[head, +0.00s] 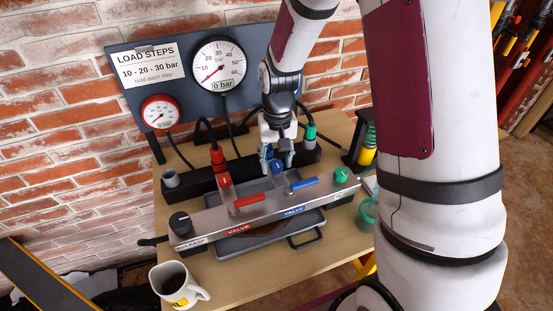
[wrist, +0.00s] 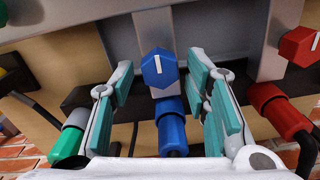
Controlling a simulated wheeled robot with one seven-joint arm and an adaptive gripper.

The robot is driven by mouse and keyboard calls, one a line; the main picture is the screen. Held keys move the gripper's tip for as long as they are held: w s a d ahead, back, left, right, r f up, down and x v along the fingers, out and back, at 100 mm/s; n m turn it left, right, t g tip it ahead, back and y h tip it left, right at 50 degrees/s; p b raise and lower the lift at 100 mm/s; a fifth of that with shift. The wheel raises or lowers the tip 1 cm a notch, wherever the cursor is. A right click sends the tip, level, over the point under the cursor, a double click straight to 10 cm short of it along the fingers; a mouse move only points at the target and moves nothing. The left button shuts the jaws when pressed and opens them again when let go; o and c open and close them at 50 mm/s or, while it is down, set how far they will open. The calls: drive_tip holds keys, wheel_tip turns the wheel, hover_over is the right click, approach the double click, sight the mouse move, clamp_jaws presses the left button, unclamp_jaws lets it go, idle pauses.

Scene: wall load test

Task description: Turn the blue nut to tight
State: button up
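The blue nut (wrist: 159,73) is a hexagonal piece with a white line on its face, in the middle of the wrist view. In the head view the blue nut (head: 277,167) shows just below my gripper (head: 277,160). A blue hose fitting (wrist: 171,128) lies beside the nut in the wrist view. My gripper (wrist: 162,95) is open, with one teal-padded finger on each side of the nut and fitting. Gaps show between the pads and the nut. Whether the fingertips reach the nut's depth is hard to tell.
A red nut (wrist: 298,46) and red fitting (head: 217,157) stand to one side, a green fitting (head: 310,132) to the other. Red (head: 249,201) and blue (head: 304,184) valve levers sit on the front panel. A mug (head: 179,284) stands front left. The large gauge (head: 219,64) reads 0 bar.

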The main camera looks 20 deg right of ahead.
sight(277, 163)
drive_tip(key=shift+r, duration=0.1)
wheel_tip(277, 163, up, 12)
idle(0.7)
drive_tip(key=shift+d, duration=0.1)
drive_tip(key=s+r+n+t+p, duration=0.1)
drive_tip(key=s+r+t, duration=0.1)
drive_tip(key=s+r, duration=0.5)
drive_tip(key=s+r+n+t+p, duration=0.1)
drive_tip(key=s+r, duration=0.5)
drive_tip(key=s, duration=1.2)
drive_tip(key=shift+s+r+t+p, duration=0.3)
drive_tip(key=shift+r+t+p, duration=0.1)
drive_tip(key=shift+t, duration=0.2)
drive_tip(key=shift+c, duration=0.5)
